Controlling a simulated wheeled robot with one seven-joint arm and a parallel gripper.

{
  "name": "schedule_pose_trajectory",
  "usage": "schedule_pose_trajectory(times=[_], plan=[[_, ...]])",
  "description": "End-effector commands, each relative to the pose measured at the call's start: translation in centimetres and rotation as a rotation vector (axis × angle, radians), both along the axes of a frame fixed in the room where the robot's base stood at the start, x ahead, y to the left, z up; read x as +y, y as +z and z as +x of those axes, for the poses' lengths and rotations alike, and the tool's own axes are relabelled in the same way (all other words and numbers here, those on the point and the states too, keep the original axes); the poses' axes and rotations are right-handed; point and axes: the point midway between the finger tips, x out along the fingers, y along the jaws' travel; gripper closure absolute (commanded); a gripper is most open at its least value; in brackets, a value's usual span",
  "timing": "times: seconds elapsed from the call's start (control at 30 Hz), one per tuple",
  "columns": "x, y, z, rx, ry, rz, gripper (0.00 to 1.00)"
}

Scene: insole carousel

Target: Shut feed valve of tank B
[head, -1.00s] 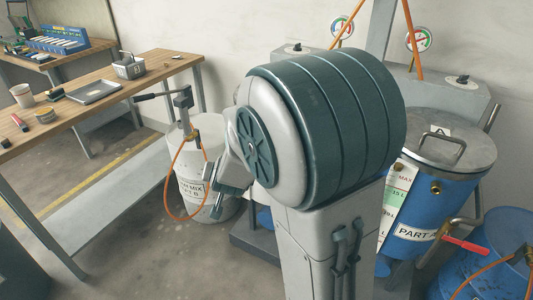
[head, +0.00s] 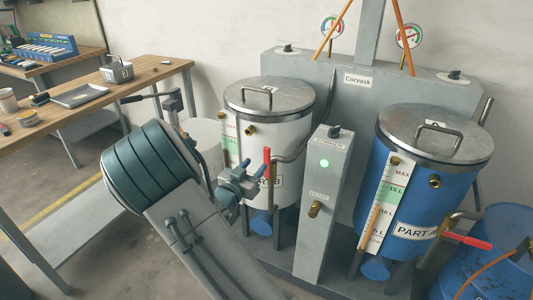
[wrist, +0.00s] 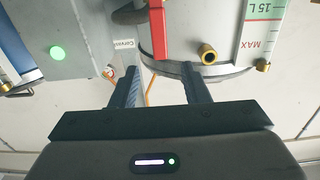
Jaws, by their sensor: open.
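Tank B (head: 291,107) is the white drum with a steel lid, left of the control post; its label is partly hidden by my gripper and the valve. The red lever (head: 267,160) of its feed valve stands upright beside the bent pipe (head: 289,157). In the upside-down wrist view, the red lever (wrist: 159,30) hangs down between the lines of my two fingers, beyond the tips. My gripper (head: 256,175) is open and empty, close to the lever on its left; I cannot tell whether it touches. Both fingers also show in the wrist view (wrist: 160,78).
Blue tank A (head: 378,196), its red lever (head: 466,241) lying sideways, stands right of the grey control post (head: 324,200) with a green light. A blue drum (head: 510,230) is at far right. A wooden workbench (head: 100,101) is at left.

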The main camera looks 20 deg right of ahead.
Motion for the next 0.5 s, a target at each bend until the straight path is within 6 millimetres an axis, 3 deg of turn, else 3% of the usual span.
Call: schedule_pose_trajectory(times=[0.23, 0.5], plan=[[-4.4, 0.0, 3.3, -0.001, -0.003, -0.001, 0.58], [-7.0, 0.0, 5.4, 0.000, -0.001, 0.000, 0.58]])
